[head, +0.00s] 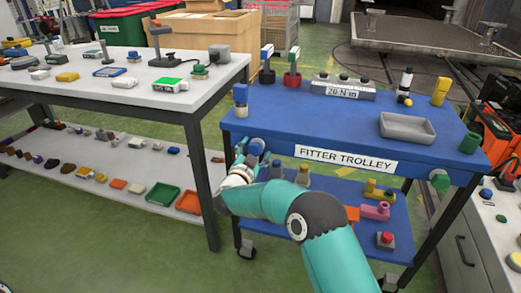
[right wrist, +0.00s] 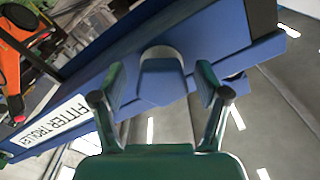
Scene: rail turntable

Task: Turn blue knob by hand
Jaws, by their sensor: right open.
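The blue trolley (head: 290,125) carries a "FITTER TROLLEY" label on its front. A blue knob (head: 255,146) sits on the trolley's front edge at the left, partly hidden by my right gripper (head: 247,158). In the right wrist view the blue knob (right wrist: 162,78) with its grey collar lies between the two open fingers of my right gripper (right wrist: 159,84). The fingers stand on either side of it with gaps showing, so they look apart from it. My left gripper is not in view.
A green knob (head: 439,180) sits at the trolley's right front. The trolley top holds a grey tray (head: 407,128) and a "20 N m" block (head: 344,88). A white table (head: 200,95) stands at left. A lower shelf (head: 335,205) holds several parts.

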